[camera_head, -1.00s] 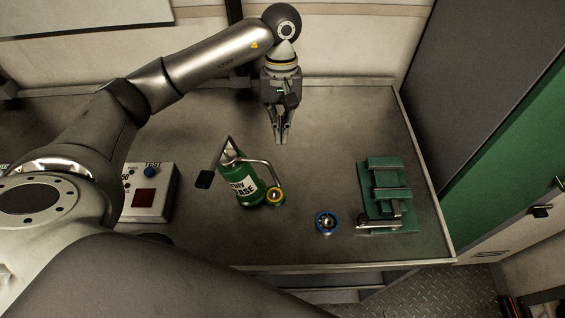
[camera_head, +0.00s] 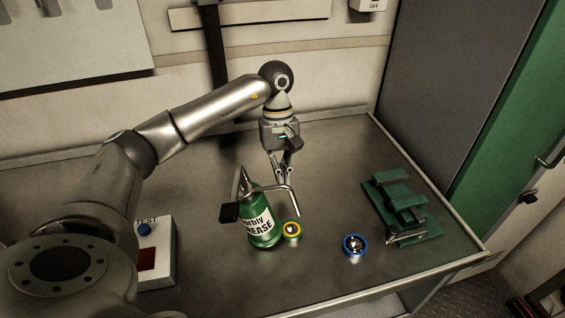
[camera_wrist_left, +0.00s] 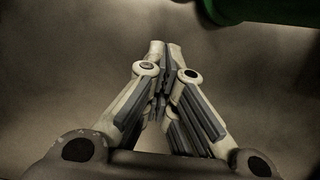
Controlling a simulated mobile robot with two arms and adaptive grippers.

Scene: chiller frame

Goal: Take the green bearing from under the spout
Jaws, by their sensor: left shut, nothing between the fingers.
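The green grease can (camera_head: 262,226) stands upright on the bench, with a lever and a thin spout (camera_head: 294,202) bent down to its right. A bearing (camera_head: 291,231) with a yellow ring and a greenish side lies flat at the can's right foot, near the spout tip. My left gripper (camera_head: 281,179) is shut and empty, pointing down behind the spout in the head view. Its closed fingertips (camera_wrist_left: 166,45) show in the left wrist view, with a green rounded thing, probably the can, at the top right edge. My right gripper is not in view.
A blue-ringed bearing (camera_head: 354,245) lies to the right. A green fixture (camera_head: 412,232) stands further right. A test box (camera_head: 158,250) with a blue button is at the left. The bench (camera_head: 335,165) is clear behind the bearings.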

